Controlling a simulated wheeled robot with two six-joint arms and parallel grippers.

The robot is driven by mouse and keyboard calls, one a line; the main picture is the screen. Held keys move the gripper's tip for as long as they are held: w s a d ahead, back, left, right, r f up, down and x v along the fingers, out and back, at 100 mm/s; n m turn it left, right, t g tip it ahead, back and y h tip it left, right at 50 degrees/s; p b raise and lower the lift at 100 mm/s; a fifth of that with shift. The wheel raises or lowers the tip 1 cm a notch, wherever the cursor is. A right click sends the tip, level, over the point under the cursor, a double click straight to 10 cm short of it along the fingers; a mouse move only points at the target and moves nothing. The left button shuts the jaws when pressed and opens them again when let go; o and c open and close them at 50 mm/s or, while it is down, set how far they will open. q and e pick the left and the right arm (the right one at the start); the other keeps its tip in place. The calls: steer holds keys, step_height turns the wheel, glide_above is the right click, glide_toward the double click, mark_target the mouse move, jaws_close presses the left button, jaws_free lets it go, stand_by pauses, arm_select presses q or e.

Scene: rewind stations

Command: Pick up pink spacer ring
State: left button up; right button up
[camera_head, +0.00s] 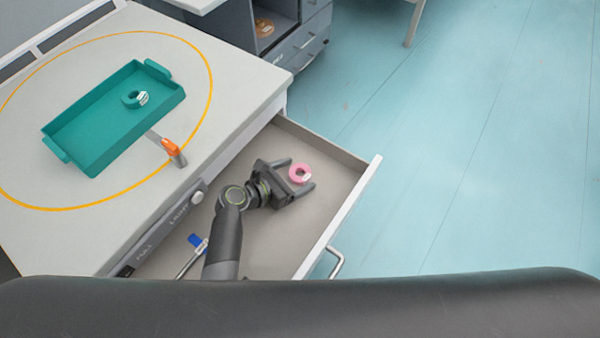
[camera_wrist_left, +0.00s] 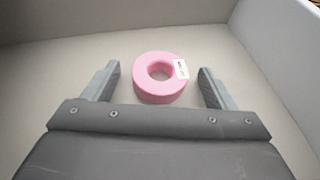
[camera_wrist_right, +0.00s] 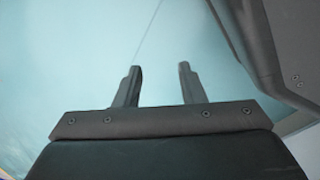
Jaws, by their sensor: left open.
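The pink spacer ring (camera_head: 299,172) with a small white label lies in the open drawer (camera_head: 345,174), toward its far end. My left gripper (camera_head: 300,175) is open and low in the drawer, its fingers spread on both sides of the ring. In the left wrist view the ring (camera_wrist_left: 160,78) sits between and slightly beyond the two fingertips (camera_wrist_left: 157,76), with a gap on each side. My right gripper (camera_wrist_right: 158,72) shows in the right wrist view, open and empty over the blue floor.
A teal tray (camera_head: 85,118) holding a teal ring (camera_head: 135,98) stands on the table inside an orange outline. An orange-handled tool (camera_head: 172,150) lies at the tray's side. A blue-ended tool (camera_head: 195,241) lies in the drawer's near part. Drawer walls surround my left gripper.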

mark_target(294, 176)
arm_select(q)
steer(key=c, duration=1.1)
arm_select(e)
steer(key=shift+s, duration=0.1)
arm_select(q)
steer(key=shift+r, duration=0.2)
arm_select(e)
steer(key=shift+r, duration=0.1)
